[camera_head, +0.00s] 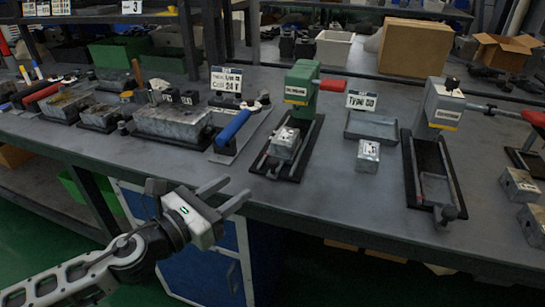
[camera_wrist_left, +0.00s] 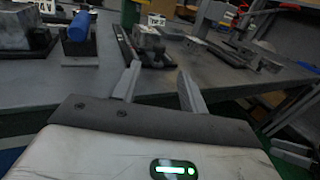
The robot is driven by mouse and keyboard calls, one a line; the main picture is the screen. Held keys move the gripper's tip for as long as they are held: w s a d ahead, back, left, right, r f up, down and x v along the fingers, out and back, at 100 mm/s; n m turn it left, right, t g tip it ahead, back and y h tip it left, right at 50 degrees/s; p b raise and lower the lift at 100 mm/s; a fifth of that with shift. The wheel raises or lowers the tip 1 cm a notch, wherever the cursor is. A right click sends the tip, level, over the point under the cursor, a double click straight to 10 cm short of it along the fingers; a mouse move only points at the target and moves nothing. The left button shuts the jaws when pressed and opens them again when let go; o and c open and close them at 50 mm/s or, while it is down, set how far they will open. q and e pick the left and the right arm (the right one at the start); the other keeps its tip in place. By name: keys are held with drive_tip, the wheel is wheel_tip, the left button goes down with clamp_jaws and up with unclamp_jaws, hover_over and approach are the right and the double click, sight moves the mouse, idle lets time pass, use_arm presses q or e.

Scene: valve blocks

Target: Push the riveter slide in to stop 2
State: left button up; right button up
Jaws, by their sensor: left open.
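Two presses with slides stand on the grey workbench (camera_head: 310,195); their name plates are too small to read, so I cannot tell which is the riveter. The green press (camera_head: 301,82) has a red handle and a dark slide base (camera_head: 300,155) with a metal valve block (camera_head: 285,143) on it. The grey press (camera_head: 442,105) has a slide tray (camera_head: 436,188) pulled toward the bench's front, with a dark knob (camera_head: 447,212). My left gripper (camera_head: 238,188) is open and empty off the front edge, below and left of the green press.
A loose metal block (camera_head: 368,155) sits between the presses, before a shallow grey tray (camera_head: 372,126). A blue-handled tool (camera_head: 235,124) stands left of the green press. More metal blocks (camera_head: 520,185) lie at the right. The front strip of the bench is mostly clear.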

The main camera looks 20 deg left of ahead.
sight(269, 163)
use_arm(q)
drive_tip(key=p+x, duration=0.2)
drive_tip(key=x, duration=1)
drive_tip(key=shift+w+d, duration=0.2)
drive_tip(key=shift+w, duration=0.1)
clamp_jaws()
